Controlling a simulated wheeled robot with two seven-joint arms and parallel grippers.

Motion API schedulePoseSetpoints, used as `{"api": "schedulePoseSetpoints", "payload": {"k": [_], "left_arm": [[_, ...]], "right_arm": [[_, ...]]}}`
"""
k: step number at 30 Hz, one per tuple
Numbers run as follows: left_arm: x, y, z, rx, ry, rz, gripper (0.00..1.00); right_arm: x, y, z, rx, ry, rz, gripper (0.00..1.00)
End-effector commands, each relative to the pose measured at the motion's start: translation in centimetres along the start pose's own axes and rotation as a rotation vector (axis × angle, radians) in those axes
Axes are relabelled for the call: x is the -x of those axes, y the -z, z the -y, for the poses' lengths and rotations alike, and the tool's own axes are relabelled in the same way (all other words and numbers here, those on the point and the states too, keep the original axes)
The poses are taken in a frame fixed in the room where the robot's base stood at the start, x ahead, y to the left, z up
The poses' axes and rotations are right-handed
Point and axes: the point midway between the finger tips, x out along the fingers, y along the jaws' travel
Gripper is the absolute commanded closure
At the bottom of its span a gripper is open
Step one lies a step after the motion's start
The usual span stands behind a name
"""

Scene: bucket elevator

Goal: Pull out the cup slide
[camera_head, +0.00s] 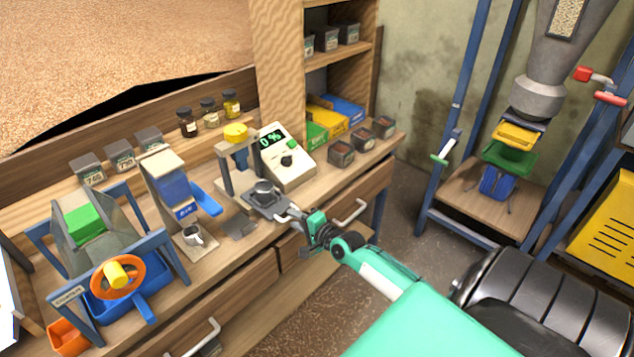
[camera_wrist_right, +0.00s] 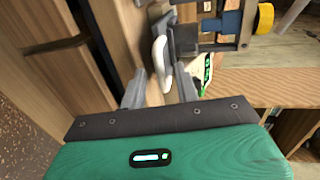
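The cup slide (camera_head: 268,204) is a dark grey plate under the small press stand, with a round metal cup (camera_head: 264,188) on it. Its front end points toward my right gripper (camera_head: 300,218), which is at the bench's front edge. In the right wrist view, the fingers of my right gripper (camera_wrist_right: 160,92) are apart. A pale curved handle (camera_wrist_right: 160,62) lies between them, with visible gaps on both sides. The stand shows behind it with a blue plunger (camera_wrist_right: 228,22) and a yellow knob (camera_wrist_right: 265,18). My left gripper is not in view.
A white meter (camera_head: 287,157) reading 0 % stands behind the slide. A drawer handle (camera_head: 349,213) juts out right of my gripper. The floor ahead of the bench is clear.

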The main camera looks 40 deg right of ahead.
Motion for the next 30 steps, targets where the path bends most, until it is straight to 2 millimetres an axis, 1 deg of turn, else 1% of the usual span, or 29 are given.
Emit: {"api": "schedulePoseSetpoints", "payload": {"k": [1,12,18,24,30], "left_arm": [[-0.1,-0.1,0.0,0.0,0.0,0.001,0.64],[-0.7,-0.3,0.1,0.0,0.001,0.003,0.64],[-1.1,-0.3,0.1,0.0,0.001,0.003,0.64],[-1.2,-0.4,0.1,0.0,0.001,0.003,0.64],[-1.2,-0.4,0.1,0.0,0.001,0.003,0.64]], "right_arm": [[0.8,-0.1,-0.1,0.0,-0.001,0.001,0.68],[7.2,0.0,-0.3,0.001,-0.003,0.0,0.68],[10.1,0.0,-0.2,0.0,-0.002,0.0,0.68],[11.7,0.0,-0.1,0.0,-0.001,0.0,0.68],[12.2,0.0,0.0,0.0,0.0,0.0,0.68]]}}
